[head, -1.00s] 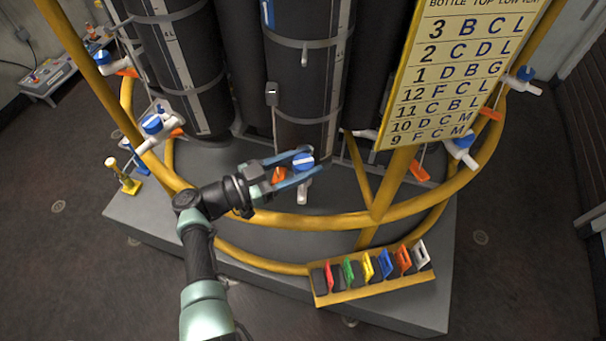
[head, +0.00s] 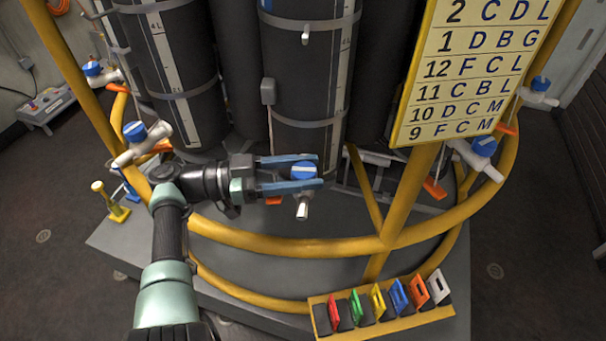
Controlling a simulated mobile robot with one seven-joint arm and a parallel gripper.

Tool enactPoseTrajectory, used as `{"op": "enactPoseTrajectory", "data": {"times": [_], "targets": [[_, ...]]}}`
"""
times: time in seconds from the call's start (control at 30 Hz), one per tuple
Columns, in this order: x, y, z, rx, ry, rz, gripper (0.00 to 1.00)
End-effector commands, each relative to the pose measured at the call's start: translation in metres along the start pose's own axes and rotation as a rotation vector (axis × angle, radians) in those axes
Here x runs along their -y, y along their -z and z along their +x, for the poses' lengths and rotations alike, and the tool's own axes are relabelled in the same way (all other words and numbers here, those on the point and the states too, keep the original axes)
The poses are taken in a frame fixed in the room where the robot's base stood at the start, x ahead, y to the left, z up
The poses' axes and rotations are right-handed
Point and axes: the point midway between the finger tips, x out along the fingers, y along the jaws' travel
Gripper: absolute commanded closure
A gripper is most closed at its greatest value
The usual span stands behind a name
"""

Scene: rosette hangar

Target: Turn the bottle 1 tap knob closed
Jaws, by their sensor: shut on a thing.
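A tap with a blue round knob (head: 303,170) sits low in front of the middle dark bottle (head: 307,90). A pale stripe crosses the knob's top, and its white spout (head: 302,207) points toward the front. My gripper (head: 304,172) reaches in from the left, its two blue fingers on either side of the knob, shut on it. The fingers hide parts of the knob's sides. An orange tag (head: 273,201) shows just below the fingers. No number is readable on this bottle.
A yellow rail (head: 300,242) curves in front of the tap. Other blue-knobbed taps stand at left (head: 135,131) and right (head: 484,146). A yellow sign (head: 470,75) hangs at upper right. A rack (head: 385,323) of coloured tags is at the front.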

Motion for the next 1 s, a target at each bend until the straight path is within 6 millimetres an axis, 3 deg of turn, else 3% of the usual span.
{"op": "enactPoseTrajectory", "data": {"times": [0.27, 0.3, 0.47, 0.87, 1.0], "targets": [[-0.001, 0.0, 0.001, 0.0, -0.005, 0.0, 1.0], [-0.001, 0.001, 0.001, 0.0, -0.005, 0.0, 0.43], [-0.001, 0.001, 0.001, 0.0, -0.004, 0.0, 0.16], [0.0, 0.0, 0.0, 0.0, -0.001, 0.001, 0.16], [0.0, -0.002, -0.011, 0.0, 0.0, 0.001, 0.16]]}}
